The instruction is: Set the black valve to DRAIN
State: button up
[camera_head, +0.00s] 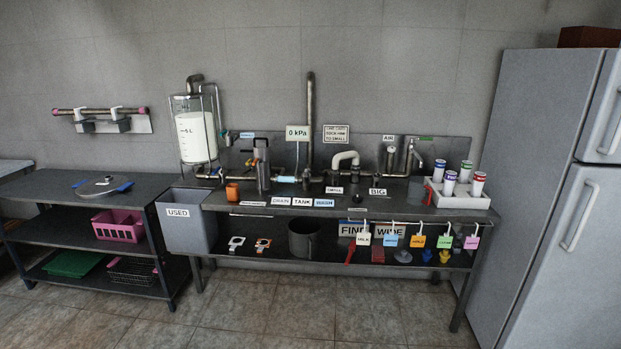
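The bench (385,212) carries a pipe assembly with a white-filled tank (197,137) at its left end. On the front edge are the labels DRAIN (280,201), TANK (301,202) and WASH (324,201), from left to right. Small dark fittings sit on the pipework just behind these labels. I cannot tell which of them is the black valve, or where its pointer stands. A black bent handle (262,142) tops a steel cylinder (263,170) left of the labels. My gripper is not in view.
A gauge sign reads 0 kPa (297,133). A USED bin (187,228) hangs at the bench's left end. Coloured tags (417,241) hang along the front right. A white rack (462,196) holds cups. A fridge (555,190) stands right. The floor (240,310) in front is clear.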

aim_at(318, 173)
jog(key=i, duration=0.95)
jog(key=i+l+u, duration=0.1)
jog(key=i, duration=0.9)
jog(key=i+l+u, duration=0.2)
jog(key=i, duration=0.5)
jog(key=i+l+z, duration=0.1)
jog(key=i+z, duration=0.3)
